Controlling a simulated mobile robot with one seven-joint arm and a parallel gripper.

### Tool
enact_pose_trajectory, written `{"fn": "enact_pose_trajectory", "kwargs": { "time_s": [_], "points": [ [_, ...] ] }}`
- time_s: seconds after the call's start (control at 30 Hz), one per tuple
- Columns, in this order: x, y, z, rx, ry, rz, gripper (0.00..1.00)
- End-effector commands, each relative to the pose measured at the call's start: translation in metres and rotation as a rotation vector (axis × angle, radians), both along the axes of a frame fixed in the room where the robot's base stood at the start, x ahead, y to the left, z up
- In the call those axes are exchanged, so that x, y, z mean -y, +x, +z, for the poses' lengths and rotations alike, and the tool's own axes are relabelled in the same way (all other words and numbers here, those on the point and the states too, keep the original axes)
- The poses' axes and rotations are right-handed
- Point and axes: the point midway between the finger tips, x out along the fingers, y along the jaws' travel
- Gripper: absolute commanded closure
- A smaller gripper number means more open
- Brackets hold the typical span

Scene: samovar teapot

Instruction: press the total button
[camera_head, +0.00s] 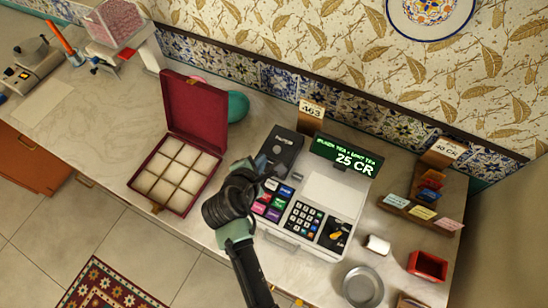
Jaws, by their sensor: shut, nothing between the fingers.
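A grey cash register (336,186) stands on the counter, its green-lit display (345,158) reading "25 CR" under a line of tea names. Coloured keys (270,200), a dark number pad (303,218) and a dark panel with a yellow-orange part (336,235) are on its sloping front. The key labels are too small to read, so I cannot tell which is the total button. My gripper (262,164) is shut and empty, over the register's left side by the coloured keys. My wrist hides part of that side. I cannot tell whether the fingertips touch anything.
A dark card device (283,150) stands close behind my gripper. An open red box with pale compartments (203,164) lies to the left. A metal dish (362,288), a white roll (378,245) and a red tray (427,266) are at right. A card rack (424,200) stands behind them.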

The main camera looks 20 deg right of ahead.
Motion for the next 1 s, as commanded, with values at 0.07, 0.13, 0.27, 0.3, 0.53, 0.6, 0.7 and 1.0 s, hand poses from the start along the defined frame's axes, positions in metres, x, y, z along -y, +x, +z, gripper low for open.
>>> {"fn": "enact_pose_trajectory", "kwargs": {
  "time_s": [0.07,0.13,0.27,0.3,0.53,0.6,0.7,1.0],
  "points": [
    [0.002,-0.012,0.008,-0.06,-0.028,0.015,1.0],
    [0.004,-0.019,0.005,-0.096,-0.046,0.024,1.0],
    [0.005,-0.025,0.002,-0.126,-0.062,0.034,1.0],
    [0.005,-0.025,0.001,-0.13,-0.063,0.035,1.0],
    [0.005,-0.025,0.0,-0.128,-0.063,0.035,1.0],
    [0.005,-0.025,0.0,-0.128,-0.063,0.035,1.0],
    [0.005,-0.025,-0.002,-0.127,-0.063,0.035,1.0],
    [0.005,-0.025,-0.027,-0.126,-0.062,0.034,1.0]
  ]
}}
